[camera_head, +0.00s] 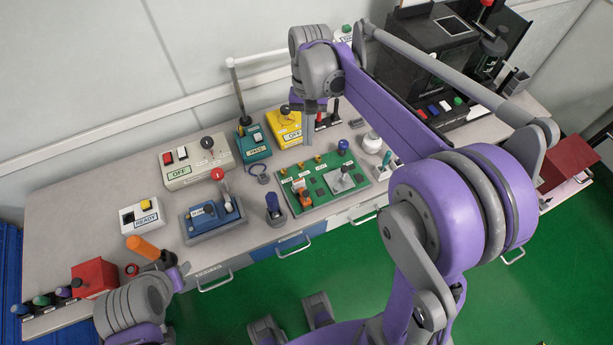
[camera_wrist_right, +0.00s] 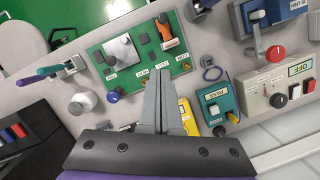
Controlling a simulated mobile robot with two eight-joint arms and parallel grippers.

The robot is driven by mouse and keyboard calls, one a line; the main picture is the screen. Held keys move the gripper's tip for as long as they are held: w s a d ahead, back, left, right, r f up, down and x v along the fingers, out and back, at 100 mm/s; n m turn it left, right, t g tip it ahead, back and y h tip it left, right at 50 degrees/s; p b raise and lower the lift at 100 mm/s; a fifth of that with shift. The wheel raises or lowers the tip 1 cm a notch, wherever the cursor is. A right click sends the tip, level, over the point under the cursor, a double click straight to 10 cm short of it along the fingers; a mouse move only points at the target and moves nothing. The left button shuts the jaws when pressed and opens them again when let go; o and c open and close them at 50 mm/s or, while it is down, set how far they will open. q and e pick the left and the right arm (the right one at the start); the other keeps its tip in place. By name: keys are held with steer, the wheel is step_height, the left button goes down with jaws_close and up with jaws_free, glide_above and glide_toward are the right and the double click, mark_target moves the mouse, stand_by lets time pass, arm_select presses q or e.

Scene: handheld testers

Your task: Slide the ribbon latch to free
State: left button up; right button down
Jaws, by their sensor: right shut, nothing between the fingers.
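The green circuit board (camera_head: 317,205) lies on the bench near its front edge; it also shows in the right wrist view (camera_wrist_right: 105,72). It carries a grey square plate with a lever (camera_head: 341,181), an orange-and-black part (camera_head: 304,196), and small brass knobs beside white labels too small to read. I cannot tell which part is the ribbon latch. My right gripper (camera_head: 307,134) is shut and empty, pointing down behind the board's back edge. In the right wrist view its fingers (camera_wrist_right: 163,82) end near the labelled edge, with no clear contact. My left arm is at lower left; its fingers are not clear.
A yellow tester (camera_head: 284,128) and teal tester (camera_head: 255,146) stand behind the board. A cream box marked OFF (camera_head: 198,161) and a blue device (camera_head: 212,215) are to the left. A blue-topped joystick (camera_head: 274,208) stands close on the board's left. A white knob (camera_head: 372,143) is at right.

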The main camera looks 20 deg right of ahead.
mark_target(304, 194)
steer(key=x, duration=1)
steer(key=shift+b, duration=0.3)
steer(key=s, duration=0.1)
steer(key=s+a, duration=0.1)
steer(key=s, duration=0.1)
steer(key=shift+a, duration=0.3)
steer(key=shift+s+a+f, duration=0.1)
steer(key=shift+s+a, duration=0.05)
steer(key=shift+s, duration=0.05)
